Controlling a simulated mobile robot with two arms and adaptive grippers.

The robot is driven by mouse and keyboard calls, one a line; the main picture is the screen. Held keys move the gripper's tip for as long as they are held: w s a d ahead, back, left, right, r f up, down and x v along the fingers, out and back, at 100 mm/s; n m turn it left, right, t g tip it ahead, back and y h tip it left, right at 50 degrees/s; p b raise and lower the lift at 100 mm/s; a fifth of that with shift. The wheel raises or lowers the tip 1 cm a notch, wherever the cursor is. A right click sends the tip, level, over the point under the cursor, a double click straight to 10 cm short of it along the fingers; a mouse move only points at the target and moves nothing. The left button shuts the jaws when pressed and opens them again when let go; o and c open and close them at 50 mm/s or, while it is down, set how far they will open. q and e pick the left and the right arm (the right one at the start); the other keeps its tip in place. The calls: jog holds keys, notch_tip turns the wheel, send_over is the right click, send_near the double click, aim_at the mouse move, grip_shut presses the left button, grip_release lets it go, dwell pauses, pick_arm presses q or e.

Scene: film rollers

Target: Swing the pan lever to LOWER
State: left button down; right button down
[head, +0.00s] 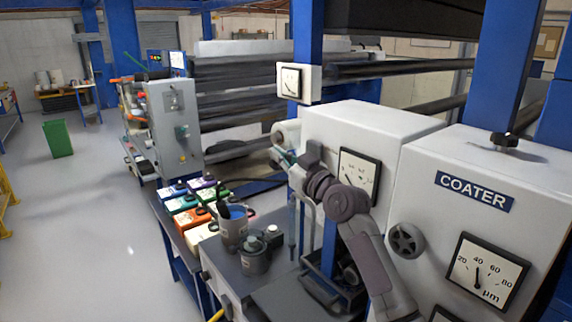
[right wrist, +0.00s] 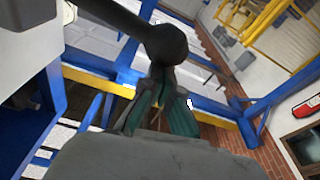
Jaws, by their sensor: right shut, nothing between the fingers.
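In the right wrist view, a dark lever with a round knob (right wrist: 166,44) comes in from the top left. The knob is just past the fingertips of my right gripper (right wrist: 158,78); I cannot tell whether they touch. The green-lined fingers are shut with nothing between them. In the head view, my right gripper (head: 280,153) is at the left end of the white coater housing, beside a pale round roller end. The lever cannot be made out there, and no LOWER mark is readable in either view. My left gripper is not in view.
The white coater housing (head: 365,121) with dials fills the right side. Blue posts rise nearby. The grey floor at left is mostly clear, with a green bin (head: 58,139).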

notch_tip(320, 180, down, 8)
jog(key=n+g+y+b, duration=0.1)
jog(key=n+b, duration=0.5)
jog(key=b, duration=0.5)
jog(key=shift+b, duration=0.4)
jog(key=shift+a, duration=0.1)
jog(key=shift+r, duration=0.1)
jog(key=s+d+r, duration=0.2)
jog(key=s+d, duration=0.2)
jog(key=s, duration=0.4)
jog(key=shift+s+r, duration=0.15)
jog(key=shift+s, duration=0.05)
